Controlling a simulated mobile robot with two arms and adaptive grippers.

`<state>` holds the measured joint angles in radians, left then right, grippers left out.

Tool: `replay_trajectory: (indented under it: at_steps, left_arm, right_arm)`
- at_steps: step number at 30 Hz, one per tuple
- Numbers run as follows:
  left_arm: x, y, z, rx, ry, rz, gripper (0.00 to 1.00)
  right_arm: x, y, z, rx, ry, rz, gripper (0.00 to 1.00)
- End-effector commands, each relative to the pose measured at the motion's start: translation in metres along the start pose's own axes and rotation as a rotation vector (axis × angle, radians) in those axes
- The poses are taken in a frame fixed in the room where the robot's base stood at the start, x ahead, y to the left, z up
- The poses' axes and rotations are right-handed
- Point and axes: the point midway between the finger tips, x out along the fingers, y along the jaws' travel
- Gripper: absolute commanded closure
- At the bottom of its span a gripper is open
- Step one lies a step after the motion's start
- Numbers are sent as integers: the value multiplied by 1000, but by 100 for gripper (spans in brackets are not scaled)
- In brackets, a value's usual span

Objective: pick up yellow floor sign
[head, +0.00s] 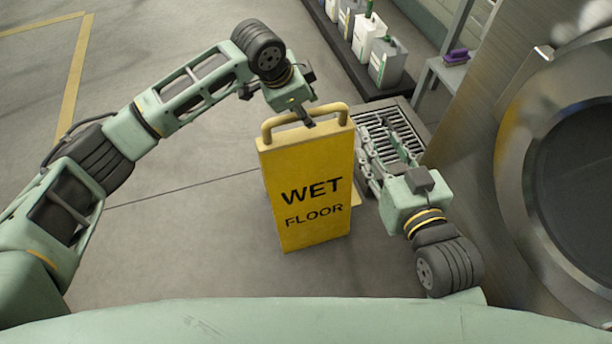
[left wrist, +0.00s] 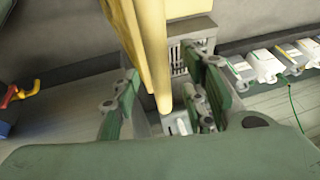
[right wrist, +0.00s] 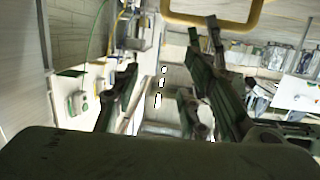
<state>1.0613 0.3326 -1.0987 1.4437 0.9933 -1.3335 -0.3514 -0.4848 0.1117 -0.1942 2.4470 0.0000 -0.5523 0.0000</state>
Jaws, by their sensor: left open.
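The yellow floor sign (head: 306,190) reads "WET FLOOR" and stands upright on the floor, with a looped handle along its top. My left gripper (head: 306,117) is at the top of the sign, by the handle. In the left wrist view the sign (left wrist: 146,45) runs between the spread fingers of the left gripper (left wrist: 163,105); contact cannot be told. My right gripper (right wrist: 165,85) has its fingers apart with nothing held between them. It is to the right of the sign, and a yellow handle loop (right wrist: 213,22) shows above its fingers in the right wrist view.
A metal floor grate (head: 395,130) lies behind and right of the sign. Several jugs (head: 387,62) stand on a dark tray at the back. A large round metal machine (head: 520,170) fills the right side. The floor left of the sign is clear.

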Motion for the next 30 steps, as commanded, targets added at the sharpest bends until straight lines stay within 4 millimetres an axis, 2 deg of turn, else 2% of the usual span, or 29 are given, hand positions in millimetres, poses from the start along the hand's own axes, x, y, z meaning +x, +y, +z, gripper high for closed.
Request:
replay_trajectory:
  at_steps: [6, 9, 18, 30]
  left_arm:
    - [20, 0, 1, 0, 0, 0, 60]
    - [24, 0, 1, 0, 0, -1, 60]
    - [25, 0, 0, 0, 0, -1, 60]
    - [25, 0, 0, 0, 0, -1, 94]
  right_arm:
    - [1, -5, -37, 3, 190, -12, 60]
    - [0, -7, -48, 4, 238, -14, 60]
    - [-1, -7, -53, 5, 261, -15, 60]
    - [-1, -7, -53, 5, 260, -15, 60]
